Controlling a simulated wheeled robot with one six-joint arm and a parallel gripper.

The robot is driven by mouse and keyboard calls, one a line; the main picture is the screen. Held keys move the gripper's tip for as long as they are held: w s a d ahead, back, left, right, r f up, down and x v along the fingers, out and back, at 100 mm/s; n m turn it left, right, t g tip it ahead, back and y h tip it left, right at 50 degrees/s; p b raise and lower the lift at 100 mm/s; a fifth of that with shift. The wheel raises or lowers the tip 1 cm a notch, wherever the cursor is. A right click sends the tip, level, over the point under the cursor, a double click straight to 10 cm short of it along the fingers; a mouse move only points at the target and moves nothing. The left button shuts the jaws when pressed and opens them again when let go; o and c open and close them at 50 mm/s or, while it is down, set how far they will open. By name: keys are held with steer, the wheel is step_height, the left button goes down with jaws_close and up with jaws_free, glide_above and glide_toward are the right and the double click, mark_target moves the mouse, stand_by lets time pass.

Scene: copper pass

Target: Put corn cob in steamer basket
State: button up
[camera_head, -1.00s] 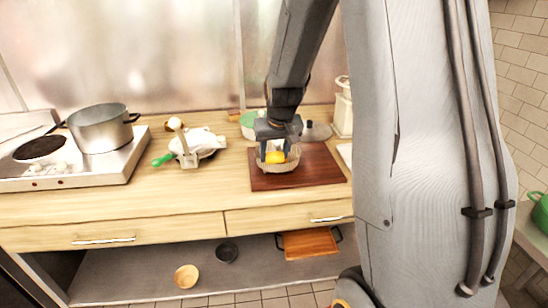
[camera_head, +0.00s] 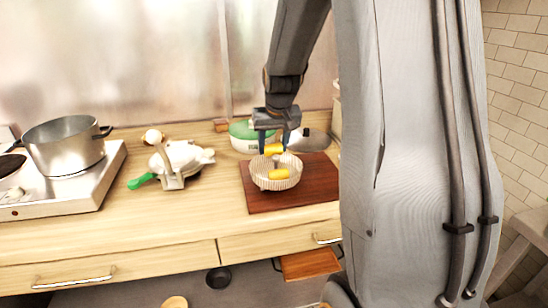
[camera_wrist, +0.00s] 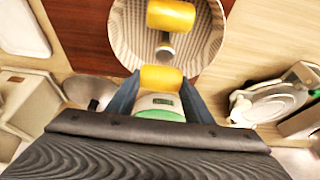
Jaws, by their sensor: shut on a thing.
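The steamer basket (camera_head: 262,181) is a round, pale ribbed bowl with a small metal post in its middle, standing on the dark red-brown board. It also shows in the wrist view (camera_wrist: 129,35). One yellow corn piece (camera_head: 278,174) lies inside it, seen too in the wrist view (camera_wrist: 171,15). My gripper (camera_head: 274,148) is shut on another yellow corn piece (camera_wrist: 162,78). This held piece appears above the basket's far rim; its exact height is hard to tell.
The dark red-brown board (camera_head: 318,178) has bare room at the right. A green and white pot (camera_head: 243,136) and a grey lid (camera_head: 309,141) stand behind the basket.

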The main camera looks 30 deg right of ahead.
steer(key=shift+f+p, duration=0.45)
steer(key=shift+f, duration=1.7)
steer(key=shift+f, duration=0.2)
steer(key=o, duration=0.8)
steer(key=shift+c, duration=0.2)
steer(key=shift+r, duration=0.15)
steer(key=b+v, duration=0.2)
steer(key=v, duration=0.9)
steer(key=shift+s+r+b, duration=0.2)
steer(key=shift+r+b, duration=0.15)
steer(key=s+a+f+n+g, duration=0.1)
steer(key=s+a+f, duration=0.5)
steer(key=s+a, duration=0.2)
steer(key=s+a+f+n+g+y, duration=0.1)
steer(key=s+a+f+n+g, duration=0.1)
steer(key=s+a+f, duration=0.5)
steer(key=s+a, duration=0.1)
steer(key=s, duration=0.2)
steer(key=shift+s, duration=0.35)
